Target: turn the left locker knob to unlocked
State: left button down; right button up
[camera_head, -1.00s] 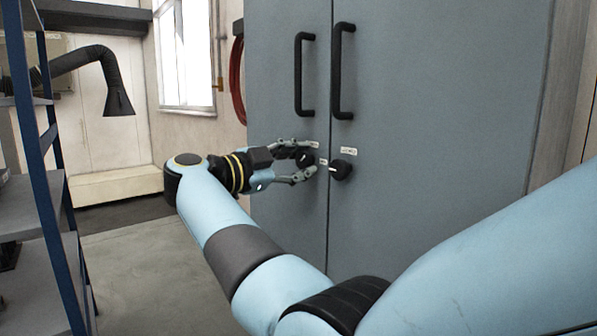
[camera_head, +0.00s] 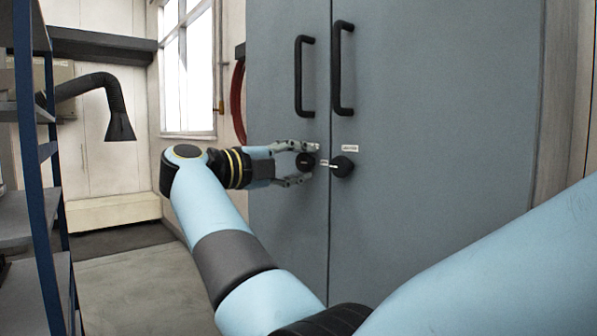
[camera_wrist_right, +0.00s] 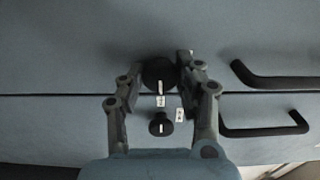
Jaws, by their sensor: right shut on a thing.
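The left locker knob (camera_head: 305,161) is a round black knob on the left door of the grey-blue locker (camera_head: 430,110). A finger hides the area above the left knob. My left gripper is not in view.
Two black door handles (camera_head: 305,76) (camera_head: 342,68) stand out above the knobs. Small white labels (camera_head: 350,148) sit by the knobs. A blue-framed shelf (camera_head: 42,180) stands at left, and a black extraction hose (camera_head: 112,100) hangs behind. The floor between is clear.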

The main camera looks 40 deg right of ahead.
dwell(0.3)
jog(key=o, duration=1.2)
